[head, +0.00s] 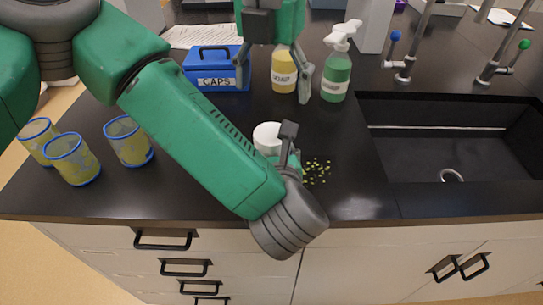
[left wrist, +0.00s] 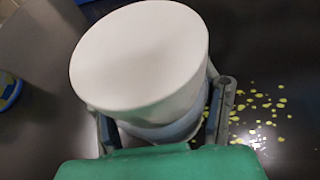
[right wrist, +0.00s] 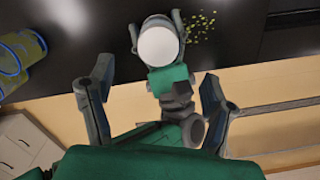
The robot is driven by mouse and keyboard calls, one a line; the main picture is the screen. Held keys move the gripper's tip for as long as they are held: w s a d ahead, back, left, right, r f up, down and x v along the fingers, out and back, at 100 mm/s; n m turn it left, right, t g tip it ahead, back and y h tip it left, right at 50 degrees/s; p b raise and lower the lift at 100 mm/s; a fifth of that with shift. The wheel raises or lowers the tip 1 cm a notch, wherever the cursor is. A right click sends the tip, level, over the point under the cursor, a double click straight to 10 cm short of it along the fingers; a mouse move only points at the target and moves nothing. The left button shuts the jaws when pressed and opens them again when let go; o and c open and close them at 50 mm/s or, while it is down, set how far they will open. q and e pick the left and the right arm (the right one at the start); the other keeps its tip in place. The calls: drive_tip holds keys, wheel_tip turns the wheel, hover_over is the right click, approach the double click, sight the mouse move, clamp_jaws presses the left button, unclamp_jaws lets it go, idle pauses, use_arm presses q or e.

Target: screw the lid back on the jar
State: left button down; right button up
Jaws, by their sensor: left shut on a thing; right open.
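A white lid (head: 267,138) sits on top of the jar near the counter's front edge. In the left wrist view the wide white lid (left wrist: 140,55) fills the middle, with a thin greyish band of the jar (left wrist: 172,130) below it. I cannot tell whether the lid is threaded on. My left gripper (left wrist: 162,125) is shut around the jar's side, below the lid. My left forearm hides most of the jar in the head view. My right gripper (head: 272,92) is open and empty, beyond the jar, fingers pointing down. The right wrist view shows the lid (right wrist: 158,45) beyond its spread fingers.
Yellow-green bits (head: 317,172) lie scattered right of the jar. A blue CAPS box (head: 215,75), a yellow bottle (head: 283,75) and a green spray bottle (head: 336,75) stand behind. Several blue-rimmed cups (head: 72,160) stand left. A sink (head: 440,150) lies right.

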sight(274, 132)
drive_tip(key=shift+f, duration=0.15)
drive_tip(key=shift+w+f, duration=0.1)
drive_tip(key=shift+f, duration=3.85)
drive_tip(key=c, duration=1.2)
drive_tip(key=m, duration=0.3)
drive_tip(key=shift+d, duration=0.1)
drive_tip(key=shift+c, duration=0.2)
drive_tip(key=o, duration=1.3)
